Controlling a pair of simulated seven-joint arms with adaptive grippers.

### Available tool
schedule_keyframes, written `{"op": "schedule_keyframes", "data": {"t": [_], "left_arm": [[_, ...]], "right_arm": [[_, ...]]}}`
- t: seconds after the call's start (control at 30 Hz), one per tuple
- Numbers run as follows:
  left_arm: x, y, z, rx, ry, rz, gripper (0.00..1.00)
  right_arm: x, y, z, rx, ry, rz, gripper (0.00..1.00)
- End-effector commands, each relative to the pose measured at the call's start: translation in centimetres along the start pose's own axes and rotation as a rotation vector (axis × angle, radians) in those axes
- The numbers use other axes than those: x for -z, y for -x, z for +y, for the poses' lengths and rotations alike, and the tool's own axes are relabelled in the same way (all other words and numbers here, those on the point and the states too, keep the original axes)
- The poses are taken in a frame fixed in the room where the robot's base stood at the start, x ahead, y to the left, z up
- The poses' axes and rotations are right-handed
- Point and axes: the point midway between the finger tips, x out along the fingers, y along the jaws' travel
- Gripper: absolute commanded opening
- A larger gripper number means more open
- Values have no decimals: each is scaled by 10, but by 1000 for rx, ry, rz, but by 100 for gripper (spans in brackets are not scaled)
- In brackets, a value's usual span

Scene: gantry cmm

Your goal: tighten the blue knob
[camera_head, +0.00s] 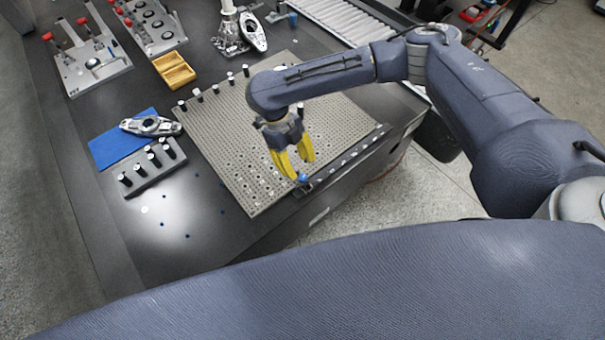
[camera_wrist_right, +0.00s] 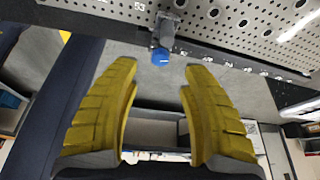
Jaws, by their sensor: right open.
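The blue knob (camera_head: 303,177) sits at the near edge of the perforated fixture plate (camera_head: 225,150) in the head view. In the right wrist view the blue knob (camera_wrist_right: 161,56) is on a small grey fitting at the plate's edge, beyond and between the fingertips. My right gripper (camera_head: 296,176) has yellow fingers, points down and is close to the knob. In the right wrist view my right gripper (camera_wrist_right: 158,75) is open with nothing between its fingers, and the knob looks clear of both. My left gripper is not in view.
A black block with several pins (camera_head: 152,167) and a blue mat (camera_head: 115,147) with a metal part (camera_head: 150,125) lie left of the plate. A yellow box (camera_head: 174,71) and clamp fixtures (camera_head: 90,62) stand farther back. Several short posts stand along the plate's far-left edge.

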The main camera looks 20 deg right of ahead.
Motion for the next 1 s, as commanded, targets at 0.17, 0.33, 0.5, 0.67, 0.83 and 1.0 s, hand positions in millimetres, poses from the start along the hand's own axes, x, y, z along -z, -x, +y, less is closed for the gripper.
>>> {"op": "schedule_keyframes", "data": {"t": [0.17, 0.33, 0.5, 0.67, 0.83, 1.0], "left_arm": [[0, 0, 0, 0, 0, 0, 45], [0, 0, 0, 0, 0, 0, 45], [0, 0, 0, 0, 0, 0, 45], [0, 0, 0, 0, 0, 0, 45], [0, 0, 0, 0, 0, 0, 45], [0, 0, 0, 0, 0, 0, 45]], "right_arm": [[0, -25, 0, -1, -1, 2, 45], [0, -39, 0, -1, -2, 1, 45], [0, -46, 0, 0, -1, -1, 45], [0, -47, 0, 0, -1, -1, 45], [0, -47, 0, 0, -1, -1, 45], [0, -47, 0, 0, -1, -1, 29]]}}
